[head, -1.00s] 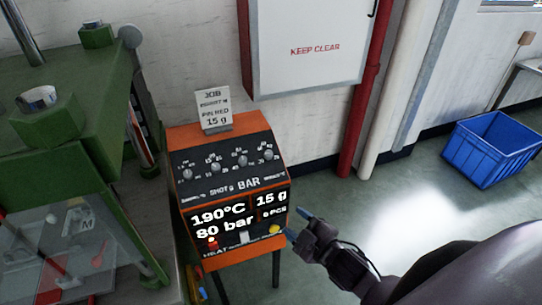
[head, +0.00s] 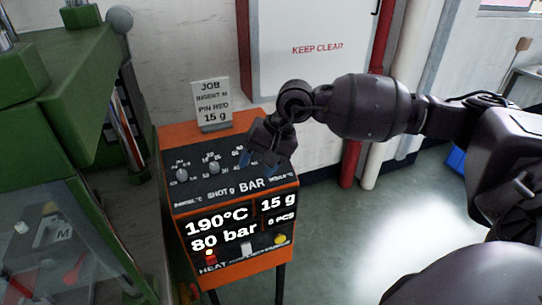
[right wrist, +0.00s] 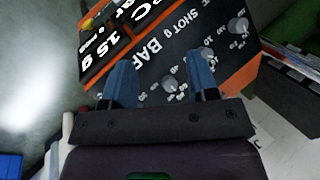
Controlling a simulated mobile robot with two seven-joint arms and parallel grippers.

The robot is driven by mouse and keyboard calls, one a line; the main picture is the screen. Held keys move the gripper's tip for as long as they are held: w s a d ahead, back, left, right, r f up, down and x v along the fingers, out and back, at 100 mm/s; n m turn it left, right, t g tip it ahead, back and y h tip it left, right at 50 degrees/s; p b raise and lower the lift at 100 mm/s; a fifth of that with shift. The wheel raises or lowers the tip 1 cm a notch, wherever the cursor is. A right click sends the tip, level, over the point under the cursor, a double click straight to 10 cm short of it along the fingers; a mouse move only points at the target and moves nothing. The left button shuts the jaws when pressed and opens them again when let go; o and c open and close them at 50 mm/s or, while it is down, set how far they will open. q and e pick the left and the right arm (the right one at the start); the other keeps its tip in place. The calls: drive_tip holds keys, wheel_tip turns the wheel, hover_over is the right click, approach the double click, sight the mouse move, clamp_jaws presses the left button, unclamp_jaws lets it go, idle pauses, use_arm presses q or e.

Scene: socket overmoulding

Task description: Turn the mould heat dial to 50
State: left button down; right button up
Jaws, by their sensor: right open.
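The orange-and-black control box (head: 165,215) stands at centre left in the head view, its sloped top panel carrying a row of dials. The barrel dial (head: 181,175) and shot dial (head: 214,167) show at the left of the row. The mould heat dial, at the row's right end, is hidden behind my right gripper (head: 260,162). That gripper is open, blue fingertips pointing down, close over the panel's right part. In the right wrist view the open fingers (right wrist: 162,62) point at the panel, with the bar dial (right wrist: 168,85) between them. I cannot tell whether they touch anything. My left gripper is out of view.
The display (head: 222,229) reads 190°C, 80 bar, 15 g and 0 PCS. A job card (head: 211,104) stands on the box's back top. A green machine (head: 60,95) stands close on the left. A white KEEP CLEAR cabinet (head: 310,30) hangs behind. Floor at right is open.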

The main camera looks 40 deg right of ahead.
drive_tip(key=w+d+r+n+t+h+b, duration=0.1)
drive_tip(key=w+d+r+n+h, duration=0.15)
drive_tip(key=d, duration=0.25)
drive_tip(key=w+d+r+n+t+h, duration=0.1)
drive_tip(key=d+h, duration=0.2)
drive_tip(key=d, duration=0.2)
drive_tip(key=x, duration=0.2)
drive_tip(key=b+x, duration=0.1)
drive_tip(key=x, duration=0.5)
drive_tip(key=shift+w+a+f+b, duration=0.1)
drive_tip(key=shift+a+f+b, duration=0.1)
drive_tip(key=shift+b, duration=0.1)
drive_tip(key=shift+x, duration=0.9)
drive_tip(key=shift+c, duration=0.3)
drive_tip(key=c, duration=0.9)
